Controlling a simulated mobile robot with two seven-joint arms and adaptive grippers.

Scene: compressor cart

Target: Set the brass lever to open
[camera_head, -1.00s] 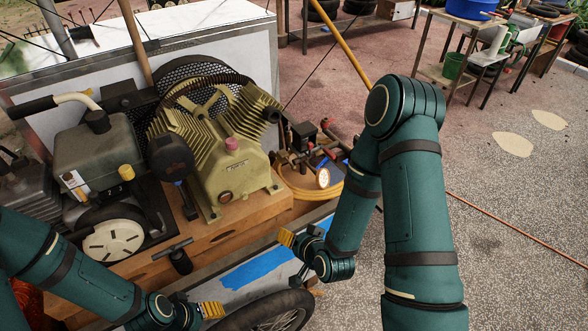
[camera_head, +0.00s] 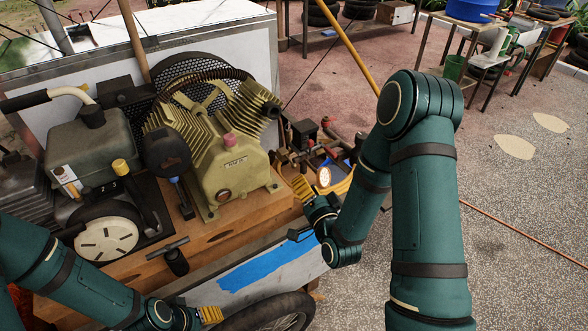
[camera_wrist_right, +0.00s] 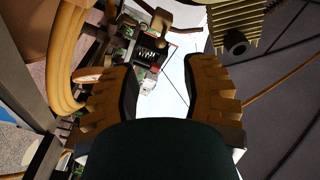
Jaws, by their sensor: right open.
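My right gripper (camera_head: 303,188) is beside the cluster of dark and brass-coloured fittings (camera_head: 294,157) to the right of the compressor. In the right wrist view the gripper (camera_wrist_right: 160,75) is open, with nothing between its two ochre fingers. The fittings (camera_wrist_right: 148,55) show beyond and between the fingers there. I cannot single out the brass lever or its setting; the parts are small and partly hidden. My left gripper (camera_head: 208,314) is low at the bottom edge, away from the fittings; I cannot tell its opening.
The olive compressor (camera_head: 235,165) stands on a wooden deck (camera_head: 215,235) left of my right gripper. A coiled yellow hose (camera_wrist_right: 68,60) lies close to the left finger in the wrist view. A round lit gauge (camera_head: 324,177) is beside the right gripper. The cart wheel (camera_head: 275,314) is below.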

